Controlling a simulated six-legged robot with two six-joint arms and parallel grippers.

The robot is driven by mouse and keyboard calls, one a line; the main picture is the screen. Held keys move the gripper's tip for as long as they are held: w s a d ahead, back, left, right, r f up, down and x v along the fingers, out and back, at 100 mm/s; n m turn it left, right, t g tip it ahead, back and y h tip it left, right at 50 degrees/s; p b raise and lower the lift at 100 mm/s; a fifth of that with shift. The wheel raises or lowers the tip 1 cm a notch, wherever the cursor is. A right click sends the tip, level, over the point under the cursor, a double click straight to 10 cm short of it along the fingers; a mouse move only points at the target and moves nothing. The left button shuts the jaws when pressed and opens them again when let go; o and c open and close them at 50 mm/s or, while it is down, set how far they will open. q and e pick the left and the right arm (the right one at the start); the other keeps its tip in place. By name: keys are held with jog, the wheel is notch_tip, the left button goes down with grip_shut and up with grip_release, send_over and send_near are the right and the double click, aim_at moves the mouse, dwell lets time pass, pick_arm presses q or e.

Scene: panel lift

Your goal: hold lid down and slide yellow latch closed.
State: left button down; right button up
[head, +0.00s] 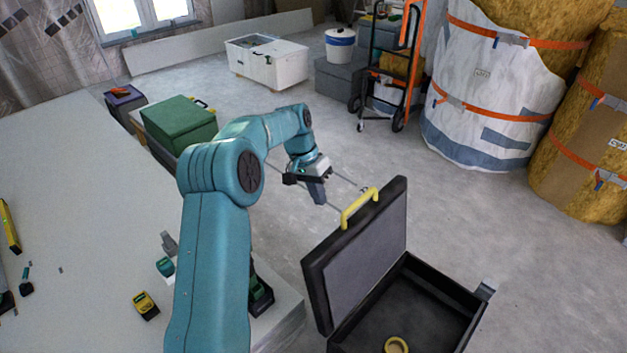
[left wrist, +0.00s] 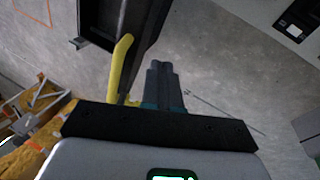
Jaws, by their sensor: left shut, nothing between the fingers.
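A dark case stands open at the lower right of the head view, its lid (head: 362,262) raised steeply and its box (head: 440,290) open. A yellow handle (head: 358,207) sits on the lid's upper edge. It also shows in the left wrist view (left wrist: 119,68), beside the dark lid (left wrist: 146,28). I cannot make out a separate yellow latch. My left gripper (head: 317,198) is shut and empty, beyond the lid and left of the handle, apparently apart from it. Its closed fingers (left wrist: 163,80) point toward the lid in the wrist view. My right gripper is not in view.
A yellow ring (head: 396,346) lies in the box. A pale table (head: 80,200) with tools fills the left. A green case (head: 179,124), a white chest (head: 267,62), a hand truck (head: 385,70) and wrapped rolls (head: 490,85) stand behind. Grey floor beyond the lid is clear.

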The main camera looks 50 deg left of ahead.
pick_arm(q)
jog(key=shift+w+d+f, duration=0.3)
jog(key=shift+d, duration=0.35)
jog(key=shift+w+d+f, duration=0.25)
jog(key=shift+w+d, duration=0.05)
jog(key=shift+d, duration=0.35)
jog(key=shift+w+d+f, duration=0.3)
jog(key=shift+d, duration=0.35)
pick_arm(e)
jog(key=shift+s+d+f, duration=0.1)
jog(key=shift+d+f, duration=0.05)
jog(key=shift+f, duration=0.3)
pick_arm(q)
jog(key=shift+d, duration=0.15)
